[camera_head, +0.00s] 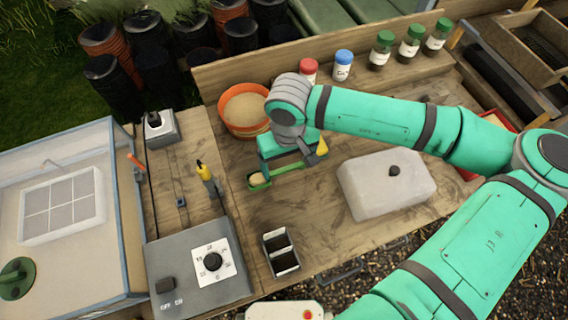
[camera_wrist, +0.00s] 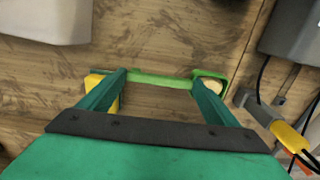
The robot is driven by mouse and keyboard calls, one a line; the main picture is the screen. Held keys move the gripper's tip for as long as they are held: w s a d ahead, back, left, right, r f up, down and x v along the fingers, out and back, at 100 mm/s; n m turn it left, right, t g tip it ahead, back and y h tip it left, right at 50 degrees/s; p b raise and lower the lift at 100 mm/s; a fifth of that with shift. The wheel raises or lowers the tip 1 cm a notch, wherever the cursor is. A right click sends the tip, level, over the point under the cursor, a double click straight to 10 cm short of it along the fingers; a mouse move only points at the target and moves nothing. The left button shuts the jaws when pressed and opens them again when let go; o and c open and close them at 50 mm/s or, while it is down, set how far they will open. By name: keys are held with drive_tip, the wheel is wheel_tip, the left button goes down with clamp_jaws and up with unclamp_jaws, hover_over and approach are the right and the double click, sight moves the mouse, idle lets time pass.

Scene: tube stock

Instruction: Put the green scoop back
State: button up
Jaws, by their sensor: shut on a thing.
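The green scoop (camera_head: 290,168) shows below my gripper (camera_head: 288,160) in the head view, its small bowl at the left end with something pale in it. In the wrist view the scoop (camera_wrist: 160,80) lies across between the fingertips of my gripper (camera_wrist: 159,77), bowl at the right. My gripper is shut on the scoop, its fingers well apart along its length. A yellow piece (camera_head: 322,146) shows at the right finger; I cannot tell whether it belongs to the scoop. Whether the scoop touches the table is unclear.
An orange tub (camera_head: 225,122) of tan grains stands behind my gripper. A pale lidded box (camera_head: 365,190) is to the right, a two-cell black tray (camera_head: 280,262) in front, a grey dial box (camera_head: 185,275) front left. Several capped jars (camera_head: 382,50) line the back.

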sight(287, 167)
drive_tip(key=f, duration=0.1)
drive_tip(key=w+f, duration=0.1)
drive_tip(key=f, duration=0.1)
drive_tip(key=shift+f, duration=0.2)
drive_tip(key=shift+s+a+f, duration=0.15)
drive_tip(key=shift+s, duration=0.2)
drive_tip(key=shift+f, duration=0.1)
drive_tip(key=o, duration=0.9)
wheel_tip(287, 167, up, 12)
drive_tip(key=shift+r, duration=0.15)
